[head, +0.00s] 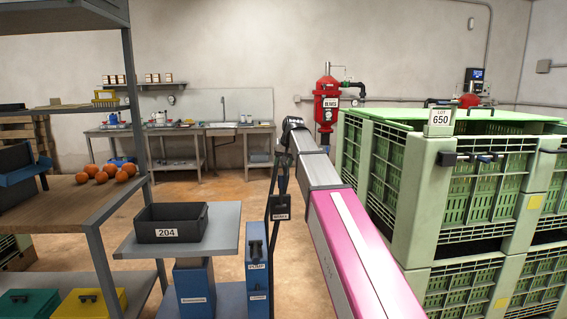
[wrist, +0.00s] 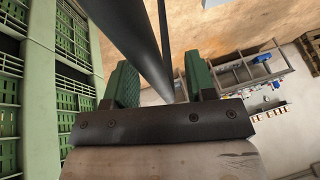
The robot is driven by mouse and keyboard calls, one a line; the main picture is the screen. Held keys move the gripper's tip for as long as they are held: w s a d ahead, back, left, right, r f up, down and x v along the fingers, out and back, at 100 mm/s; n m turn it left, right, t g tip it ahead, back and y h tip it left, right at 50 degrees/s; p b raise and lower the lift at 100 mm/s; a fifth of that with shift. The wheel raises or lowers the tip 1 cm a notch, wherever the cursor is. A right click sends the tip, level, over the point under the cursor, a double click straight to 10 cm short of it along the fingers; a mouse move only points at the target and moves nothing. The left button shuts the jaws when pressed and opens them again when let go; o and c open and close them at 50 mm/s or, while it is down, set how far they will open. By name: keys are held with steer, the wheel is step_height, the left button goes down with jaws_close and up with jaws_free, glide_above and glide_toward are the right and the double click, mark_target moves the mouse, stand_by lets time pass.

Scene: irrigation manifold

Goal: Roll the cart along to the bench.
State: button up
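The cart has a grey top shelf (head: 215,232) carrying a dark bin labelled 204 (head: 170,223), with blue parts (head: 256,265) below and beside it. A thin dark upright (head: 271,185) rises at its right side, with a small black tag hanging near it. My arm reaches forward, and my gripper (head: 291,124) is at the top of this upright. In the wrist view, my gripper's green finger pads (wrist: 160,88) stand apart, with a dark bar (wrist: 137,35) running between them. A gap shows beside the right pad. The bar's far end is hidden.
Stacked green crates (head: 440,190) marked LOT 650 stand close on the right. A shelf rack (head: 85,195) with oranges stands close on the left. The bench (head: 222,126) with a sink is along the back wall, with open floor before it. A red tank (head: 327,103) stands right of it.

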steer(key=v, duration=1.1)
steer(key=shift+f, duration=0.1)
